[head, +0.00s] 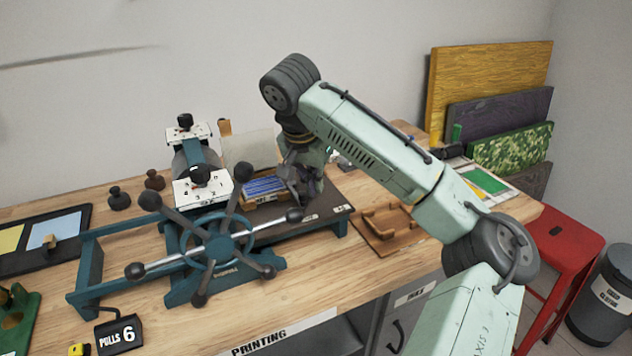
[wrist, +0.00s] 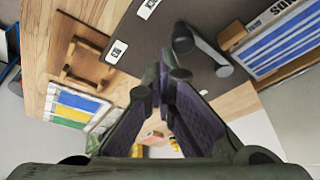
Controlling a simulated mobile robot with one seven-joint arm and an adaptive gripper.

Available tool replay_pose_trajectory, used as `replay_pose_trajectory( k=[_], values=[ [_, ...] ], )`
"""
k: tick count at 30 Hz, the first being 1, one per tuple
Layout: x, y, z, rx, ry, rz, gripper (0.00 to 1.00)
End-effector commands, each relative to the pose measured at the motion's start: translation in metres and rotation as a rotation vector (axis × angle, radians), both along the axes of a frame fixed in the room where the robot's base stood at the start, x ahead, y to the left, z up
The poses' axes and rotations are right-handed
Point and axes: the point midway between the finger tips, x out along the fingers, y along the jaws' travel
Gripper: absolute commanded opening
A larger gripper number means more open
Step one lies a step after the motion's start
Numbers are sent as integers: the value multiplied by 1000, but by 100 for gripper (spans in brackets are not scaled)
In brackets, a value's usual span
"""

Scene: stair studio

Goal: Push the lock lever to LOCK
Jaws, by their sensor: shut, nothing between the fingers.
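The lock lever (wrist: 205,52) is a short grey bar with rounded ends on the dark press bed (wrist: 165,28). It lies just past my fingertips, a little to their right in the wrist view. My gripper (wrist: 168,72) is shut and empty, its fingertips close to the lever; I cannot tell whether they touch it. In the head view my gripper (head: 300,196) is low over the right part of the bed and hides the lever. Two small white labels sit on the bed edge, a nearer one (wrist: 117,50) and another (wrist: 148,8); their words are too small to read.
A blue printing block (head: 264,187) lies on the bed, left of my gripper. The press's spoked wheel (head: 217,250) stands in front. A wooden tray (head: 388,228) is to the right. Colour sheets (head: 487,182) lie farther right. The air above the bed's front edge is clear.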

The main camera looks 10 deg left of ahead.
Motion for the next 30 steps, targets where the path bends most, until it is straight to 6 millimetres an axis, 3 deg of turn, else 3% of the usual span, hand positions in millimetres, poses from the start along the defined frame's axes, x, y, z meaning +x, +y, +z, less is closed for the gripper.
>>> replay_pose_trajectory(
  k=[5, 10, 21, 30],
  values=[
    [9, -6, 0, 3, 2, 1, 0],
    [31, -25, 3, 2, 1, 2, 0],
    [11, -3, 77, -2, -4, 4, 0],
    [6, 2, 96, 1, 0, 4, 0]
  ],
)
